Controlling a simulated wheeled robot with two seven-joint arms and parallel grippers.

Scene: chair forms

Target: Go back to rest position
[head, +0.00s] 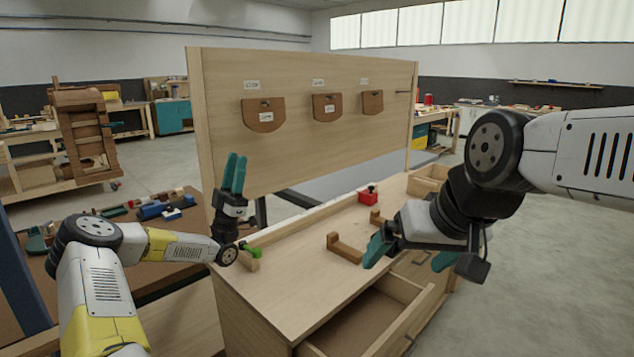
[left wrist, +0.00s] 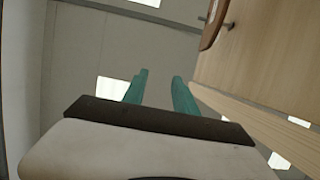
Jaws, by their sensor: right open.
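My left gripper (head: 236,160) points straight up in front of the left part of the upright wooden panel (head: 300,150). Its teal fingers are apart with nothing between them; they also show in the left wrist view (left wrist: 160,76). My right gripper (head: 410,258) hangs over the right part of the wooden bench (head: 290,290), teal fingers spread and empty. An L-shaped brown wooden piece (head: 345,248) lies on the bench left of my right gripper. Another brown piece (head: 377,217) is behind it, partly hidden by my right arm.
Three brown pockets (head: 264,114) hang on the panel under labels. A red block (head: 368,196) with a black knob and a green piece (head: 252,250) are on the bench. A front drawer (head: 365,325) stands open. A side table (head: 140,250) at left holds several tools.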

